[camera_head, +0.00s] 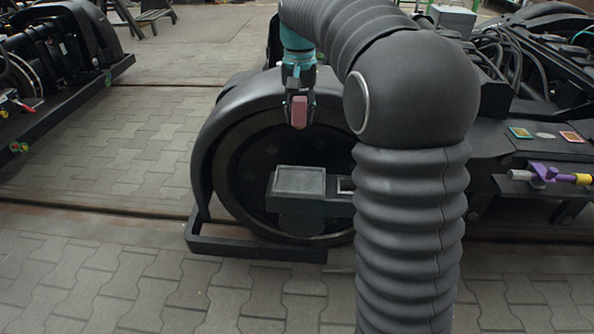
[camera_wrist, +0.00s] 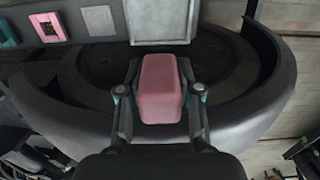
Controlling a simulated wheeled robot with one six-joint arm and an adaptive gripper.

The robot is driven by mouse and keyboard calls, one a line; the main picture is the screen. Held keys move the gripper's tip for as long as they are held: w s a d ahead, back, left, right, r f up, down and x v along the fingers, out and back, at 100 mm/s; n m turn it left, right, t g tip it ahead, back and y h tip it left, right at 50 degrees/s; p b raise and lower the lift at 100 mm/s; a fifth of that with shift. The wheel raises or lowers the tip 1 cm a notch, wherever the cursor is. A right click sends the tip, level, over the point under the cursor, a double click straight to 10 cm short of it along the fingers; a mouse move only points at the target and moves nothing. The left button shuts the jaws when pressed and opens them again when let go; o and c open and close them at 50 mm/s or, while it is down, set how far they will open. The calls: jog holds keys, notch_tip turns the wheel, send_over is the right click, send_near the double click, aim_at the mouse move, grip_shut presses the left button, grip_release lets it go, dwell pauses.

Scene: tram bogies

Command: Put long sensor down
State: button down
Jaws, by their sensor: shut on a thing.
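My gripper (camera_head: 299,112) is shut on a pink block, the long sensor (camera_wrist: 160,85), with one finger on each side. The block points down in the head view, held in the air in front of the dark round wheel cover (camera_head: 230,135). In the wrist view my gripper (camera_wrist: 160,95) has the block between its two fingers. A grey flat-topped box (camera_head: 298,181) stands out from the wheel below and apart from the block. Its light top also shows at the upper edge of the wrist view (camera_wrist: 162,20).
A dark ledge at right carries a green-framed pad (camera_head: 520,132), a grey pad (camera_head: 545,135) and a pink-framed pad (camera_head: 571,137). Below lies a purple and yellow part (camera_head: 548,175). Another bogie (camera_head: 60,55) stands at left. Paved floor (camera_head: 130,150) lies clear between.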

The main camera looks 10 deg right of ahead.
aim_at(300, 182)
notch_tip(300, 182, down, 18)
jog(key=b, duration=0.3)
jog(key=shift+d+r, duration=0.15)
jog(key=shift+r, duration=0.1)
jog(key=shift+f, duration=0.15)
jog(key=c, duration=0.8)
grip_release()
